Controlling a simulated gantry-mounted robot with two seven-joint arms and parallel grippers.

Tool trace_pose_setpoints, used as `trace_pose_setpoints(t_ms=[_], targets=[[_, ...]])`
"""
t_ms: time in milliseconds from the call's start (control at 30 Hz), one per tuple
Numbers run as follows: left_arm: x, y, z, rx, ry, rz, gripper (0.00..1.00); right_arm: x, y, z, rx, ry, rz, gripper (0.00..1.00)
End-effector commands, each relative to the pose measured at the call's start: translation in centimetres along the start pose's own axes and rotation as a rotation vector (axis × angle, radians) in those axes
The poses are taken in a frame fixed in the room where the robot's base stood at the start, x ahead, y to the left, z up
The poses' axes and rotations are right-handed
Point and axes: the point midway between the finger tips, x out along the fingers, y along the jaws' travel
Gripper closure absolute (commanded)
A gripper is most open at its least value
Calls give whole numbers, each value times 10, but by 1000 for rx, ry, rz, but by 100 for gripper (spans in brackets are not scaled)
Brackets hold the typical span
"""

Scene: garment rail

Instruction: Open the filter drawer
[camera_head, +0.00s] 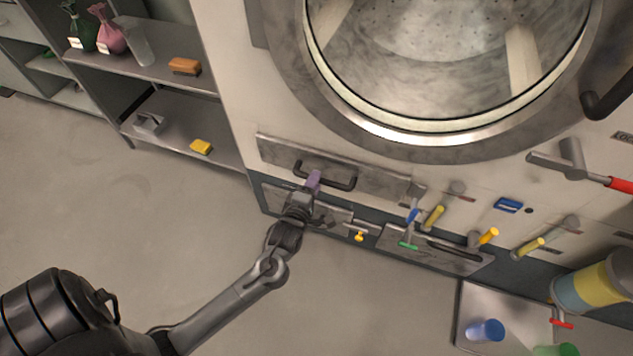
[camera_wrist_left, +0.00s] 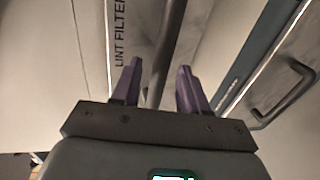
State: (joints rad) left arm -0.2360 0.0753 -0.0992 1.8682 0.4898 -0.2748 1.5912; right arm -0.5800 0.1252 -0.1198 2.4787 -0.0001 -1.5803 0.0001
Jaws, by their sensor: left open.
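The filter drawer is a wide grey metal front (camera_head: 375,182) below the round door, with a dark bar handle (camera_head: 340,184) across it. In the left wrist view its "LINT FILTER" label (camera_wrist_left: 119,35) shows beside the handle bar (camera_wrist_left: 166,50). My left gripper (camera_head: 314,180) is at the left part of the handle. Its purple fingers (camera_wrist_left: 160,85) are open, with the bar running between them in that view. I cannot tell whether they touch it. The drawer front looks flush with the machine. My right gripper is not in view.
A lower panel (camera_head: 432,251) with its own dark handle sits under the drawer. Several coloured valve levers, one yellow (camera_head: 434,217), stick out to the right. A shelf unit (camera_head: 180,120) stands at left. Floor (camera_head: 150,220) in front is largely clear.

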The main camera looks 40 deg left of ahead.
Motion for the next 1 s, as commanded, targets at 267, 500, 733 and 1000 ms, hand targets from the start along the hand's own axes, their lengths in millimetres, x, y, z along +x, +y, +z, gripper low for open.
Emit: trace_pose_setpoints(t_ms=[267,500,733,1000], targets=[[24,-1,0,0,-1,0,57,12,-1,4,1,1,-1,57],[26,0,0,0,-1,-2,57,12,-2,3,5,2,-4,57],[26,0,0,0,-1,-1,75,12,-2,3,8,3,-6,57],[26,0,0,0,-1,-2,100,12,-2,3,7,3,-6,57]])
